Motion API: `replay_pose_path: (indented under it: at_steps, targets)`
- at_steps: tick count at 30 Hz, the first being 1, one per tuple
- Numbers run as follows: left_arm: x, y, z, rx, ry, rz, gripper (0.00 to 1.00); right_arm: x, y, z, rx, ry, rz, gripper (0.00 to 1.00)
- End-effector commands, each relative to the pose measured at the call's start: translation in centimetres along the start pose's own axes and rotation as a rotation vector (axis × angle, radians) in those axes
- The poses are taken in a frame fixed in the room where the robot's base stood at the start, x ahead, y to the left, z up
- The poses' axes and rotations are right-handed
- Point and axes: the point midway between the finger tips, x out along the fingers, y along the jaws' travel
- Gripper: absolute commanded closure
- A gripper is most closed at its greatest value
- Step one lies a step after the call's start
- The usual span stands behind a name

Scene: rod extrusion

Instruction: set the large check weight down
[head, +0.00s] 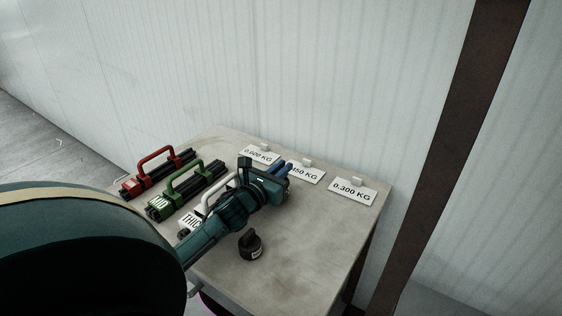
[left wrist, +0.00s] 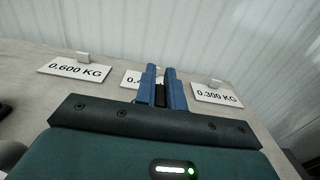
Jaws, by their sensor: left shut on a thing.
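My left gripper (head: 284,170) reaches over the back of the table, its blue fingers partly covering the 0.450 KG card (head: 308,173). In the left wrist view the fingers (left wrist: 162,84) are closed on a dark thing (left wrist: 160,96), the large check weight, mostly hidden by the gripper. Whether it touches the table cannot be told. Another black weight (head: 250,245) with a knob and a pale label stands on the table, in front of my gripper. My right gripper is not in view.
The 0.600 KG card (head: 260,154) and 0.300 KG card (head: 352,190) stand on either side along the table's (head: 310,235) back edge. Red (head: 155,175), green (head: 186,190) and white-handled (head: 216,200) carriers sit at left. The table's right front is clear. A wall rises behind.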

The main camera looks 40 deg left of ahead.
Motion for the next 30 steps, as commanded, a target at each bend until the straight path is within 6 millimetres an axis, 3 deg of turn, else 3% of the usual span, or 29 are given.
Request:
replay_pose_path:
  at_steps: [13,14,21,30]
  targets:
    - [0.09,-0.02,-0.67,0.000,-0.012,-0.002,1.00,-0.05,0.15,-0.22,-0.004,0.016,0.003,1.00]
    - [0.01,-0.01,-1.06,-0.001,-0.002,0.000,0.88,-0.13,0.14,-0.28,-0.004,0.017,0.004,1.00]
    - [0.01,-0.01,-1.02,-0.001,-0.002,0.000,0.68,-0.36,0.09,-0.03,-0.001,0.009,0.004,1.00]
    - [0.00,-0.01,-0.55,0.000,-0.002,0.000,0.67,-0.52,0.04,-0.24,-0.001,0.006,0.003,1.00]
